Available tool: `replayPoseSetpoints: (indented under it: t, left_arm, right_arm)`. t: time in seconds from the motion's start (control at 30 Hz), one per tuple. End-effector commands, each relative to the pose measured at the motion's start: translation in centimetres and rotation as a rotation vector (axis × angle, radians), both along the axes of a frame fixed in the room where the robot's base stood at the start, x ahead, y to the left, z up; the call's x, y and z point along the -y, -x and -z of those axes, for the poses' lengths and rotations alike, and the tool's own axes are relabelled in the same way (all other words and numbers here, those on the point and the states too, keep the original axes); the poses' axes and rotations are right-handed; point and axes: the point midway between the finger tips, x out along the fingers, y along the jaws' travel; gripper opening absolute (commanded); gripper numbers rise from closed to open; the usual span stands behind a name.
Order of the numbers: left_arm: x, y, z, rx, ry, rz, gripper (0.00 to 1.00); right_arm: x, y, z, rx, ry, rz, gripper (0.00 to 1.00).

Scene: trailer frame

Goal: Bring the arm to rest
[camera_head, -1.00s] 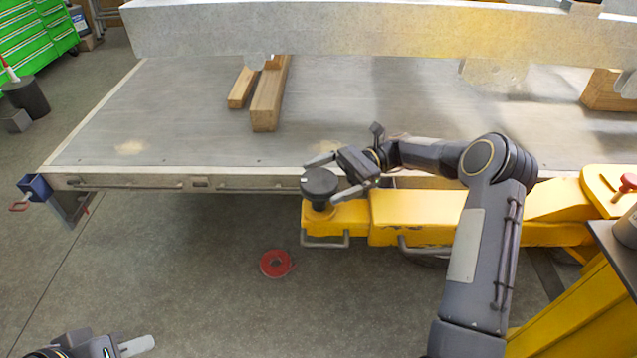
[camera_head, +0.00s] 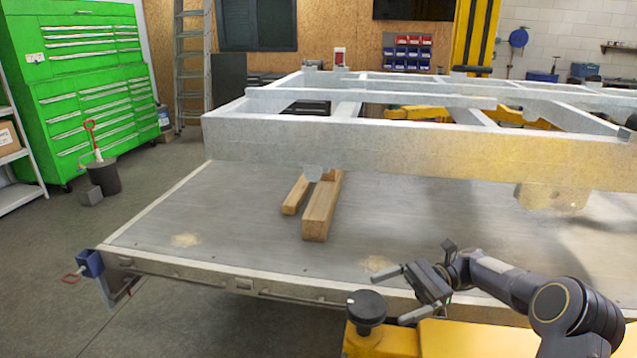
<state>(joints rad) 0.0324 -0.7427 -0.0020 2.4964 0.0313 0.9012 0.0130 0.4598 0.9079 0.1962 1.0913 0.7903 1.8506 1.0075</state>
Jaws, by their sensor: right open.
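My right gripper (camera_head: 402,293) is at the lower right of the head view, its two fingers spread open and pointing left. Nothing is between the fingers. It hangs in front of the front edge of the grey platform (camera_head: 240,222). A round black pad (camera_head: 367,307) on the yellow lift arm (camera_head: 470,340) sits just left of and below the gripper, close to the lower finger. I cannot tell whether they touch. My right arm runs off to the lower right. My left gripper does not show now.
The galvanized trailer frame (camera_head: 400,148) spans above the platform. Two wooden blocks (camera_head: 322,205) lie under it. A blue clamp (camera_head: 90,263) is on the platform's left corner. A green tool cabinet (camera_head: 85,110) stands at the back left.

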Motion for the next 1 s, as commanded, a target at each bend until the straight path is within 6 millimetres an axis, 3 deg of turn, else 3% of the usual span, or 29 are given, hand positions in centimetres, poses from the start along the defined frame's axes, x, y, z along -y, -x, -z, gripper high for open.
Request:
replayPoseSetpoints:
  t: [0.03,0.2,0.43,0.7,0.83,1.0]
  left_arm:
    - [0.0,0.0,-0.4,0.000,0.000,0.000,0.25]
    - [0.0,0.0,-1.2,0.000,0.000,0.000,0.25]
    - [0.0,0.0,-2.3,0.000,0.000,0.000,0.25]
    - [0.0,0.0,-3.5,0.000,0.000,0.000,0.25]
    - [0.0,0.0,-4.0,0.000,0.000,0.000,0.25]
    - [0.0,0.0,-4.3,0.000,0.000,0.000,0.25]
  right_arm:
    - [-0.5,0.8,-1.6,0.047,0.042,-0.004,0.98]
    - [-2.1,5.2,-6.0,0.289,0.251,-0.026,0.98]
    - [-2.7,13.6,-9.2,0.711,0.552,-0.102,0.98]
    - [-1.5,23.4,-8.9,1.230,0.851,-0.255,0.98]
    - [-1.1,26.6,-7.5,1.441,0.957,-0.335,0.98]
    - [-0.8,28.5,-6.1,1.604,1.032,-0.405,0.98]
